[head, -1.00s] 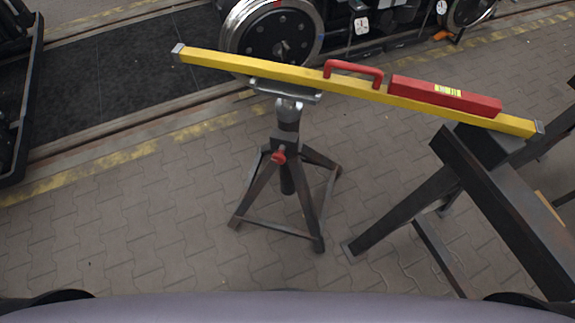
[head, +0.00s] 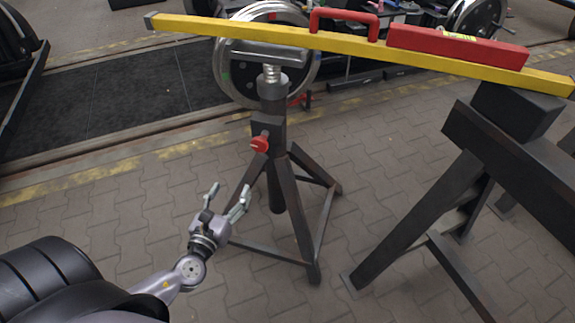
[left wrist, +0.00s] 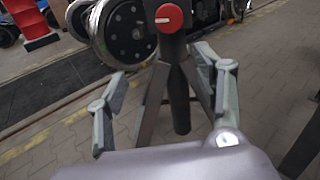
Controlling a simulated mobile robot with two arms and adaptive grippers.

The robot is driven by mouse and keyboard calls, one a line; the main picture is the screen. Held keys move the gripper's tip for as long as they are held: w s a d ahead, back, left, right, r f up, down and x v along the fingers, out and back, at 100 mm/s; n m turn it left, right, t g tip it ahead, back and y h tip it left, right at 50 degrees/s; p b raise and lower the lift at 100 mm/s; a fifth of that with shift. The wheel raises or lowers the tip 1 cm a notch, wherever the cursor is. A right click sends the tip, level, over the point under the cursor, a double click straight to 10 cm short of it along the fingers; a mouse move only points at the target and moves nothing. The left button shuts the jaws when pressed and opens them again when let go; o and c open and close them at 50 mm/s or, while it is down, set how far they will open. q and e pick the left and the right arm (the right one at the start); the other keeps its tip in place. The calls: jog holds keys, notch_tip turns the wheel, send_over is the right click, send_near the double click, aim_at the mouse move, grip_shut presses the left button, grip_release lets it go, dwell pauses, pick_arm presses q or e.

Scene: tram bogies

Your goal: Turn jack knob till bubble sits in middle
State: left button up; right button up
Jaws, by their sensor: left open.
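The red jack knob (head: 260,144) sits on the side of the dark jack stand (head: 272,110). In the left wrist view the knob (left wrist: 169,18) shows a pale pointer line and lies beyond my fingers, at the top. A yellow level beam (head: 230,28) rests across the jack's top plate and slopes down to the right. The red level housing (head: 455,46) sits on its right part; its yellow-green vial (head: 458,35) is seen too small to tell the bubble. My left gripper (head: 226,194) is open and empty, below and left of the knob, apart from it. My right gripper is not seen.
The beam's right end lies over a black block (head: 515,108) on a dark trestle (head: 440,215). A wheel (head: 240,70) stands behind the jack. The jack's splayed legs (head: 310,240) spread over the paved floor. Paving in front of the jack is clear.

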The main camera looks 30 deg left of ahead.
aim_at(259, 148)
pick_arm(q)
jog(key=shift+m+t+h, duration=0.3)
jog(key=shift+m+t, duration=0.1)
jog(key=shift+m, duration=0.2)
jog(key=w, duration=0.6)
jog(key=w+r, duration=0.1)
jog(key=w, duration=0.5)
jog(key=w+a, duration=0.1)
jog(key=w, duration=0.4)
jog(key=shift+w+a+r, duration=0.1)
jog(key=shift+w+r, duration=0.05)
jog(key=shift+w, duration=0.25)
jog(key=shift+c, duration=0.2)
jog(key=c, duration=1.1)
